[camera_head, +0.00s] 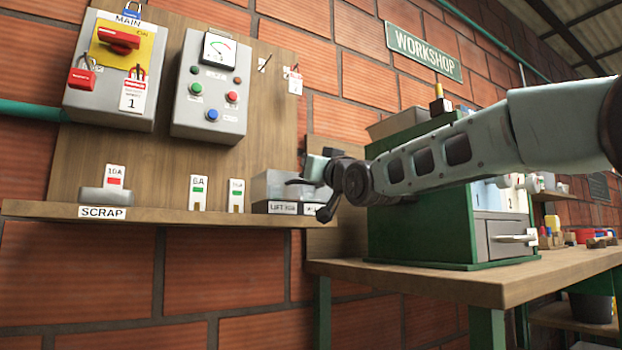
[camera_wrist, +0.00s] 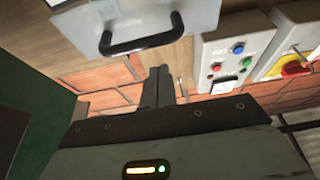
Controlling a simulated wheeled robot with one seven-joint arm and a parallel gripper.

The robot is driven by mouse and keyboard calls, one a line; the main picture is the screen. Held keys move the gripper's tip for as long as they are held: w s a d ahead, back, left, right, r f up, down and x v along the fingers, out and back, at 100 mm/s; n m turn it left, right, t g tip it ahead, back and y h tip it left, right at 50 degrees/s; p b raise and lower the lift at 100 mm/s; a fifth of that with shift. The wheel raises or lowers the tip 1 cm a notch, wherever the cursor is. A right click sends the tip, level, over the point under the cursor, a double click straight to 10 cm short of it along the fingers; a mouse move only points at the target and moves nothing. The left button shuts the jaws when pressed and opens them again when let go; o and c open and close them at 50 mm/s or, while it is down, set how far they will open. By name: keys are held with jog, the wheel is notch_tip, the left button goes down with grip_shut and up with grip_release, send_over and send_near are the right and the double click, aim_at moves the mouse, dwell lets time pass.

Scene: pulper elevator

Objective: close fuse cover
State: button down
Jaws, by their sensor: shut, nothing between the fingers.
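The fuse box labelled LIFT (camera_head: 283,208) sits at the right end of the wooden shelf. Its pale, see-through cover (camera_head: 272,186) shows above the label, partly hidden by my gripper. In the wrist view the cover (camera_wrist: 190,18) is at the top, with a black bar handle (camera_wrist: 143,38) on it. My gripper (camera_head: 305,184) is at the right side of the cover in the head view. In the wrist view its dark fingers (camera_wrist: 159,76) are together and empty, just below the handle in the picture. I cannot tell whether they touch the cover.
Fuses (camera_head: 198,192) and a SCRAP holder (camera_head: 110,195) share the shelf (camera_head: 170,213). A button box (camera_head: 212,88) and the MAIN switch box (camera_head: 112,70) hang above. A green machine (camera_head: 415,225) stands on a bench (camera_head: 480,283), close behind my arm.

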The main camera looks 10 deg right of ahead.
jog(key=shift+f+b, duration=1.55)
jog(key=shift+b, duration=0.3)
jog(key=shift+w+f, duration=0.1)
jog(key=shift+f, duration=0.1)
